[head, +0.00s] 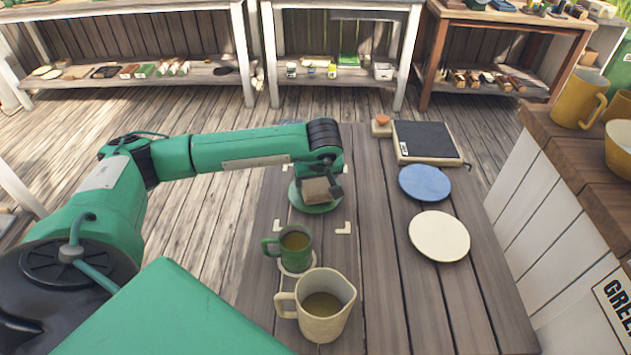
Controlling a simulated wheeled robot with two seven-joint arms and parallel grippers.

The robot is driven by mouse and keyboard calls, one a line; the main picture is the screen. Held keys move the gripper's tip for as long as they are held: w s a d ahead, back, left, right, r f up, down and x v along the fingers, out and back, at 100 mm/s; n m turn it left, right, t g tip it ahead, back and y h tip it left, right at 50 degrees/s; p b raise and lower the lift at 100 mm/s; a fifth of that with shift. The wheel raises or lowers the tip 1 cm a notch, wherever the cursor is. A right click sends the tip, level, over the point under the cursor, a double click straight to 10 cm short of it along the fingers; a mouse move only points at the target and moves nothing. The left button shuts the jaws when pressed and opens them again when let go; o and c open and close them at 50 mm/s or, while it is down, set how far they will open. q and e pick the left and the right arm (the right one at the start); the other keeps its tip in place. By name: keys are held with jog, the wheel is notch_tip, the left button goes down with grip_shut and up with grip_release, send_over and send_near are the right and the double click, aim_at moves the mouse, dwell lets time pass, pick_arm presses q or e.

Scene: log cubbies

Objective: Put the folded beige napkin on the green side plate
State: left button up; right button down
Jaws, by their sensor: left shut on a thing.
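The folded beige napkin (317,191) is in the head view, over the green side plate (312,208) near the far left part of the wooden table. My left gripper (322,186) is shut on the napkin from above. The plate's rim shows around the napkin. I cannot tell whether the napkin touches the plate or is just above it. The fingertips are partly hidden by the wrist. My right gripper is not in view.
A green mug (295,243) and a cream pitcher (322,306) stand nearer on the table (385,300). A blue plate (424,183), a cream plate (439,236) and a dark-topped board (425,140) lie to the right. The table's middle is clear.

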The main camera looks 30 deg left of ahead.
pick_arm(q)
jog(key=shift+f, duration=0.75)
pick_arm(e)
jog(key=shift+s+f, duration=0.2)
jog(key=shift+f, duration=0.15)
pick_arm(q)
jog(key=o, duration=1)
jog(key=shift+c, duration=0.2)
jog(key=v, duration=0.2)
jog(key=shift+r, duration=0.4)
jog(key=v, duration=0.9)
jog(key=shift+r, duration=0.15)
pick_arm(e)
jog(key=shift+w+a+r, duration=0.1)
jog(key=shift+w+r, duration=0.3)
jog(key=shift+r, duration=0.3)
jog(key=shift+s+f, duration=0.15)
